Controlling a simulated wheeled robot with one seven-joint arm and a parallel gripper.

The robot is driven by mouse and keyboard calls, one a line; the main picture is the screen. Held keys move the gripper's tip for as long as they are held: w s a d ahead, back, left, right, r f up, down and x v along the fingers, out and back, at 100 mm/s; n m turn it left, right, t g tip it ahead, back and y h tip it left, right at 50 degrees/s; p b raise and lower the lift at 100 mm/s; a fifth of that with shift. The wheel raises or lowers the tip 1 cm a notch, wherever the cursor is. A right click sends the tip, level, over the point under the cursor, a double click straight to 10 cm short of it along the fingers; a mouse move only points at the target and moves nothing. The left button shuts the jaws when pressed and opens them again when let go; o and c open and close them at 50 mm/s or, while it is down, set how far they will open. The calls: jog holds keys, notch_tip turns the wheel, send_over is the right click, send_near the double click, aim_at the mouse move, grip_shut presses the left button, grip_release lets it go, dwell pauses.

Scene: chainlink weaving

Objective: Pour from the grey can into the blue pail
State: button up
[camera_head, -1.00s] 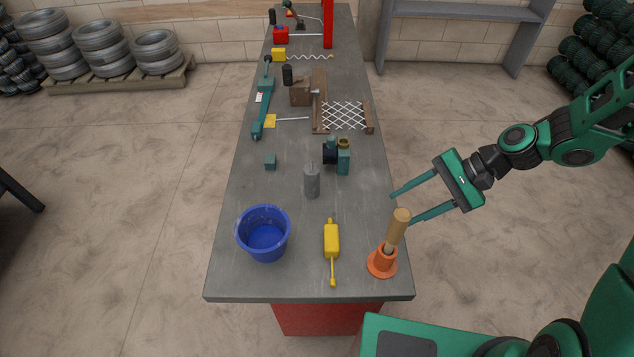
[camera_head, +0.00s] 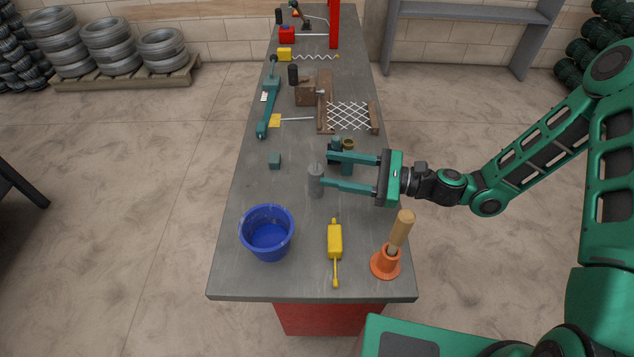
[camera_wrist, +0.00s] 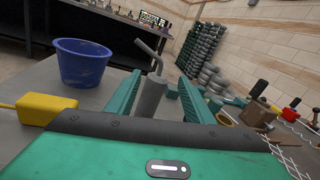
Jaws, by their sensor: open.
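The grey can (camera_head: 315,182) stands upright on the bench, to the right of and beyond the blue pail. In the wrist view the can (camera_wrist: 151,97) shows a bent spout and sits between the two fingers, towards their far ends. My gripper (camera_head: 326,170) is open, reaching in from the right with its fingertips at the can. I cannot tell whether either finger touches it. The blue pail (camera_head: 267,233) stands upright near the bench's front left; it also shows at the left of the wrist view (camera_wrist: 82,64). The can's contents are hidden.
A yellow tool (camera_head: 335,242) lies in front of the can. A small teal block (camera_head: 274,161) and a teal device (camera_head: 347,164) sit near the can. The bench (camera_head: 235,284) is bare at the front left.

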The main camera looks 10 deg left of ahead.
aim_at(321, 168)
jog(key=a, duration=0.3)
jog(key=shift+s+a, duration=0.1)
jog(key=shift+a, duration=0.25)
jog(key=a, duration=0.5)
jog(key=shift+s+a+r, duration=0.1)
jog(key=shift+s+r, duration=0.05)
jog(key=shift+s, duration=0.15)
jog(key=shift+c, duration=0.6)
grip_shut()
notch_tip(321, 168, up, 10)
